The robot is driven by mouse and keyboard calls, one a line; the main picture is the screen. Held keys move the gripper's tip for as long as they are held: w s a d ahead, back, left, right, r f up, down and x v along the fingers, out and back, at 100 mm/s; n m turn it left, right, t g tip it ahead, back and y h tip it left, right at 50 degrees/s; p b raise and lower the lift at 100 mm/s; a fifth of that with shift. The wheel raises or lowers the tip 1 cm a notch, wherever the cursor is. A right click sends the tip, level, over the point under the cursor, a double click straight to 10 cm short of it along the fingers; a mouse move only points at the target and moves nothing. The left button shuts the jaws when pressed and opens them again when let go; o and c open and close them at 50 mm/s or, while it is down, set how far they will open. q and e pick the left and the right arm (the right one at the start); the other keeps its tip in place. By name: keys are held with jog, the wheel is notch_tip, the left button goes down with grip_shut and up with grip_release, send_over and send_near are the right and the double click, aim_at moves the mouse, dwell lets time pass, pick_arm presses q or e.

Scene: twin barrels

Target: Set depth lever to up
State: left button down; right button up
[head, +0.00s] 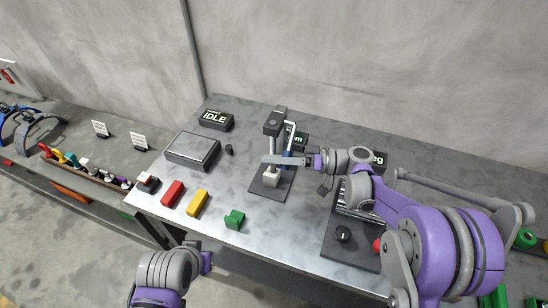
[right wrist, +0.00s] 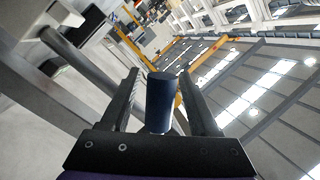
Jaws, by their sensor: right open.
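A small press-like stand (head: 273,124) with a dark base plate and a pale block stands mid-bench in the head view. A pale bent rod (head: 291,130) at its right side leads down to a dark blue handle (head: 288,156), which I take for the depth lever; it hangs low.
Left of the stand are a grey box (head: 192,150), an IDLE display (head: 215,119), and red (head: 173,193), yellow (head: 198,202) and green (head: 235,219) blocks. A dark panel with a knob (head: 343,234) lies right, beneath my right arm. A wall closes the back.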

grip_shut()
dwell(1.3)
